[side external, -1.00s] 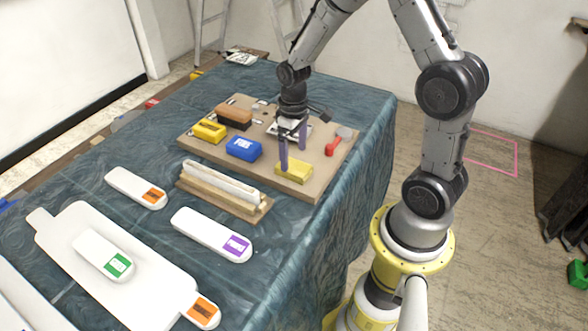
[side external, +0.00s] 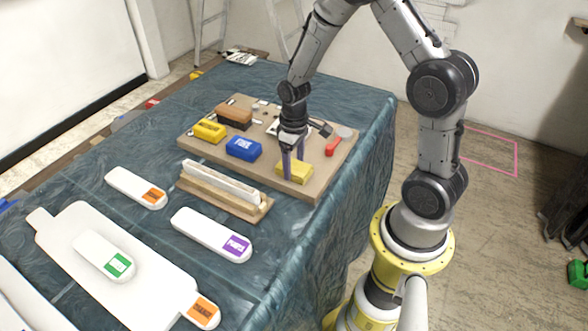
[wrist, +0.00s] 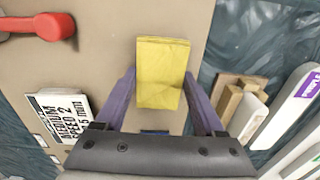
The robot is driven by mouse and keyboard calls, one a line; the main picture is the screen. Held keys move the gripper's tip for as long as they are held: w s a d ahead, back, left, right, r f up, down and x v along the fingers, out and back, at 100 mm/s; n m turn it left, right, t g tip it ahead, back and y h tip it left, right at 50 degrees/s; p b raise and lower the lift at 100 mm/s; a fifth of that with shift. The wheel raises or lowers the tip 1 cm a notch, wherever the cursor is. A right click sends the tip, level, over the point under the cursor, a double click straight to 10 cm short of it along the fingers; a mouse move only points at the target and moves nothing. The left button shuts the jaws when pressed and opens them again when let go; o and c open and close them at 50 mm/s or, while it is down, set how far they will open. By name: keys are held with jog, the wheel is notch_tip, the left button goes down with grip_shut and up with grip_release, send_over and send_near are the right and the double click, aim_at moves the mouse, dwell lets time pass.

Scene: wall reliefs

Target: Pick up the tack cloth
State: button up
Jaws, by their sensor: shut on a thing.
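The tack cloth (side external: 298,172) is a folded yellow pad at the near right corner of the tan board. It also shows upright in the middle of the wrist view (wrist: 162,72). My gripper (side external: 293,168) points down over it, with one purple finger on each side of the cloth. In the wrist view my gripper (wrist: 160,80) is shut on the cloth, and its lower end reaches between the fingers. The cloth appears to be still on the board; I see no clear gap beneath it.
The tan board (side external: 225,165) also carries a blue block (side external: 243,148), a yellow block (side external: 208,130), a brown block (side external: 234,117) and a red-handled tool (side external: 333,147). A wooden holder with white strips (side external: 222,183) lies in front. White labelled tools (side external: 212,235) lie on the blue tablecloth.

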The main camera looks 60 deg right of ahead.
aim_at(295, 167)
jog(key=shift+r, duration=0.1)
jog(key=shift+c, duration=0.3)
jog(key=shift+r, duration=0.25)
jog(key=r, duration=0.3)
jog(key=shift+s+r, duration=0.1)
jog(key=shift+s, duration=0.1)
jog(key=s+a+r, duration=0.3)
jog(key=s+r, duration=0.6)
jog(key=s, duration=0.4)
jog(key=shift+a, duration=0.35)
